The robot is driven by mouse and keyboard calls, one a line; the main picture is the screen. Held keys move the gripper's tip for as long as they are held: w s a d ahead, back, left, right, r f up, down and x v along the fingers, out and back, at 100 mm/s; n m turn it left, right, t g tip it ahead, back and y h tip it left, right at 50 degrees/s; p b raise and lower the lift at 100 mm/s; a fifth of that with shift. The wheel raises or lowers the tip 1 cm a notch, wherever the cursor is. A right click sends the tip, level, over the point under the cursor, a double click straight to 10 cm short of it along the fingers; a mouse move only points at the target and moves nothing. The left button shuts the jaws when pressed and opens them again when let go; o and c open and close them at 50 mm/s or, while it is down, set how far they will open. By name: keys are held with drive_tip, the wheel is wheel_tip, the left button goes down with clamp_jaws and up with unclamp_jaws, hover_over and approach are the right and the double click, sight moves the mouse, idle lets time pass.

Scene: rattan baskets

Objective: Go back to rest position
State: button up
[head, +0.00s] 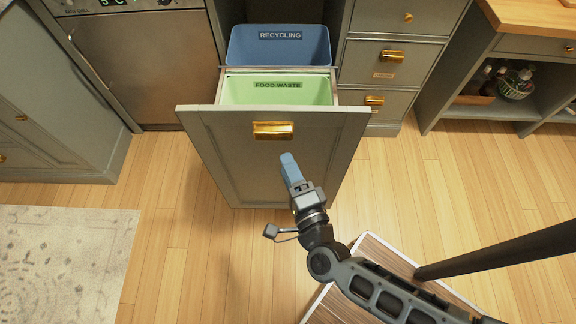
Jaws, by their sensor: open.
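My gripper (291,168) is near the middle of the head view, at the end of my arm, which reaches in from the lower right. Its blue-grey fingers overlap each other from this angle, and nothing shows between them. It is in front of the pulled-out drawer front (225,160), below the gold handle (273,130), and appears apart from the handle. The distance from fingertips to drawer front is hard to judge.
The open drawer holds a green food waste bin (245,97) and a blue recycling bin (279,53). Grey cabinets with drawers (385,62) stand right, an oven (150,65) left. A rug (62,265) lies lower left. Wooden floor (200,265) is clear between.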

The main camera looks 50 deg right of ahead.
idle(0.3)
drive_tip(key=s+a+r+n+y, duration=0.2)
drive_tip(key=s+r+n+y, duration=0.2)
drive_tip(key=s+r+n, duration=0.6)
drive_tip(key=s+a+r+n+g+y, duration=0.1)
drive_tip(key=s+r+n+y, duration=0.3)
drive_tip(key=s+r+n, duration=0.5)
drive_tip(key=s+a+n, duration=0.1)
drive_tip(key=n, duration=0.3)
drive_tip(key=shift+r+n+y, duration=0.4)
